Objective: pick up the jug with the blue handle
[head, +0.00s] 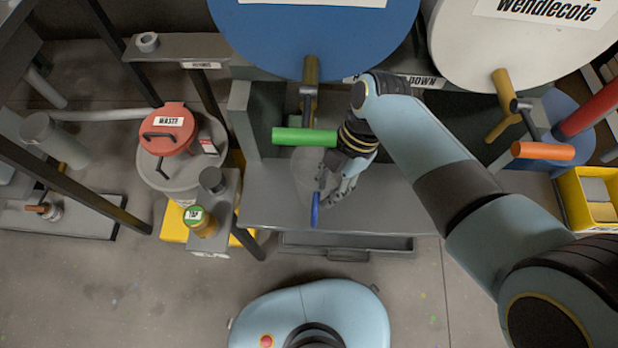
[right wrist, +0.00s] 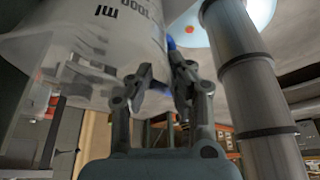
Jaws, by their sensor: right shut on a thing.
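The jug (head: 305,172) is clear and faint in the head view, just below the green-handled tap, over the grey bench. Its blue handle (head: 315,209) points toward the bottom of the picture. My right gripper (head: 326,188) is at the handle, shut on it. In the right wrist view the clear jug (right wrist: 100,45) with printed volume marks fills the upper left. A little blue shows between the fingers of my right gripper (right wrist: 160,80). I cannot tell whether the jug rests on the bench or hangs clear of it. My left gripper is not in view.
The green tap handle (head: 304,137) sits right above the jug, under a blue drum (head: 315,35). An orange tap handle (head: 543,151) is to the right. A red-lidded waste bin (head: 168,130) stands left. Grey bench (head: 400,205) is bare right of the jug.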

